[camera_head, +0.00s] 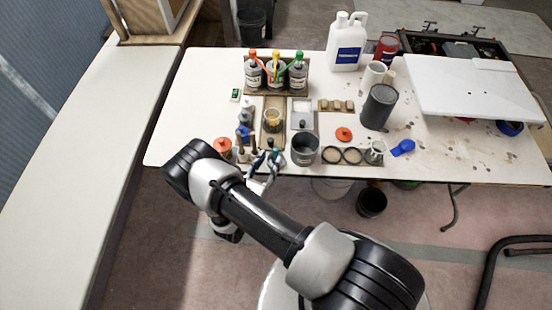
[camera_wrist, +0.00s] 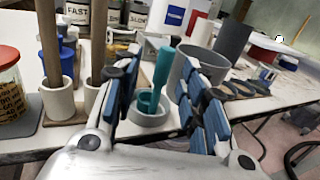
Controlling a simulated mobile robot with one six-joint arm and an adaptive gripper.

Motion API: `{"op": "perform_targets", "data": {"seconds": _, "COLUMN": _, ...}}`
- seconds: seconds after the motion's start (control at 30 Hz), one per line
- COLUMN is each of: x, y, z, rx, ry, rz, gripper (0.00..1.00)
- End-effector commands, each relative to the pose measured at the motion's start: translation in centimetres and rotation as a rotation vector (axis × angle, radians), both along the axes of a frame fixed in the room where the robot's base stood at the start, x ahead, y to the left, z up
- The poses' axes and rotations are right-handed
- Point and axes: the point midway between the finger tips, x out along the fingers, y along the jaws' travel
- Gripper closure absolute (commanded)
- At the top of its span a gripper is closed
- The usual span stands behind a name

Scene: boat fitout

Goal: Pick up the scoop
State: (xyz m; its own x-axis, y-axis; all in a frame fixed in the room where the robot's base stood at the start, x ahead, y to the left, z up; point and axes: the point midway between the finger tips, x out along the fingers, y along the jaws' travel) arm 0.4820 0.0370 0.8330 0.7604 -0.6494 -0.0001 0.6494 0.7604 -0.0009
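A teal scoop-like tool (camera_wrist: 161,72) stands upright in a round grey holder (camera_wrist: 150,117), its handle up and its lower end in the holder. My gripper (camera_wrist: 163,100) is open, its blue-padded fingers on either side of the tool with gaps showing. In the head view my gripper (camera_head: 262,182) is at the table's front edge, partly hidden by my arm. A blue scoop-shaped piece (camera_head: 402,148) lies flat on the table to the right. I cannot tell for certain which of the two is the task's scoop.
A grey pot (camera_head: 305,150) stands just right of the gripper. Wooden handles in white holders (camera_wrist: 58,103) and a red-lidded jar (camera_wrist: 8,95) stand to the left. Bottles (camera_head: 276,72) stand behind. A dark cylinder (camera_head: 378,106) stands further right.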

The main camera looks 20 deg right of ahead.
Motion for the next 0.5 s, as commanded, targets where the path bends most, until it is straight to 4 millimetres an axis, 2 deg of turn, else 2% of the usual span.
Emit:
{"op": "perform_targets", "data": {"seconds": 0.3, "x": 2.7, "y": -3.1, "z": -0.5, "rx": 0.002, "ry": -0.002, "rz": -0.005, "gripper": 0.61}}
{"op": "perform_targets", "data": {"seconds": 0.5, "x": 3.7, "y": -3.8, "z": -0.4, "rx": 0.002, "ry": -0.001, "rz": -0.001, "gripper": 0.61}}
